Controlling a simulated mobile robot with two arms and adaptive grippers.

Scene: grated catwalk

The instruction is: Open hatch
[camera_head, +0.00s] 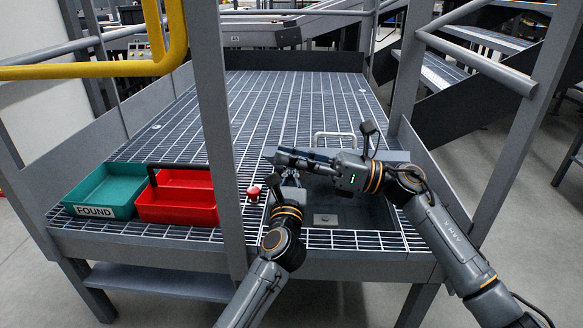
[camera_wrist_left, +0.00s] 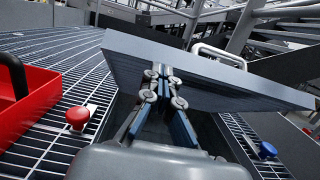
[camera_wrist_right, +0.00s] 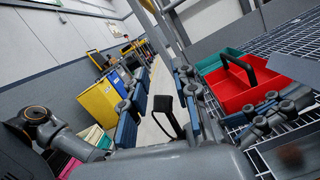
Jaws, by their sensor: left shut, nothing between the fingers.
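The grey hatch lid (camera_wrist_left: 210,70) is raised at a slant over an open recess (camera_head: 350,212) in the grating. A pale bar handle (camera_head: 335,136) sits on the lid's far side; it also shows in the left wrist view (camera_wrist_left: 219,54). My left gripper (camera_wrist_left: 162,74) is shut and empty, with its fingertips at the lid's underside; contact is unclear. My right gripper (camera_head: 284,158) reaches leftward across the front of the lid, above the left one. In the right wrist view its fingers (camera_wrist_right: 162,75) are spread with nothing held.
A red bin (camera_head: 178,212) with a black handle and a teal bin (camera_head: 98,208) labelled FOUND stand left of a grey post (camera_head: 216,110). A red knob (camera_head: 254,192) is left of the recess, a blue knob (camera_wrist_left: 267,150) right. The grating behind is clear.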

